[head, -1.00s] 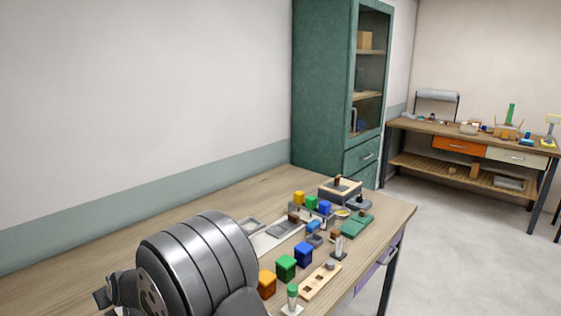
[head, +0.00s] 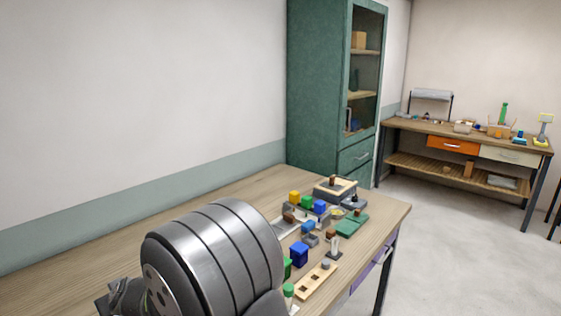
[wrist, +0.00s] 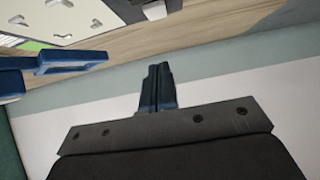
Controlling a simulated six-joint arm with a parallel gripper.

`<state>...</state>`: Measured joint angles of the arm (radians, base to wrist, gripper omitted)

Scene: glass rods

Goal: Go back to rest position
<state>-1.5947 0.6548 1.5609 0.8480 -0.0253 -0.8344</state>
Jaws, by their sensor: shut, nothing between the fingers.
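My gripper (wrist: 157,88) shows in the wrist view with its two dark fingers pressed together and nothing between them. Behind it in that view are a pale wall and a strip of wooden table top. In the head view my arm's large grey rounded link fills the lower middle. The fingertips cannot be made out in the head view.
The wooden table (head: 230,193) holds a blue block (head: 298,253), a wooden strip with holes (head: 316,281), a green tray (head: 351,223) and several small blocks to the right of my arm. A green cabinet (head: 318,90) stands behind. The table's left part is clear.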

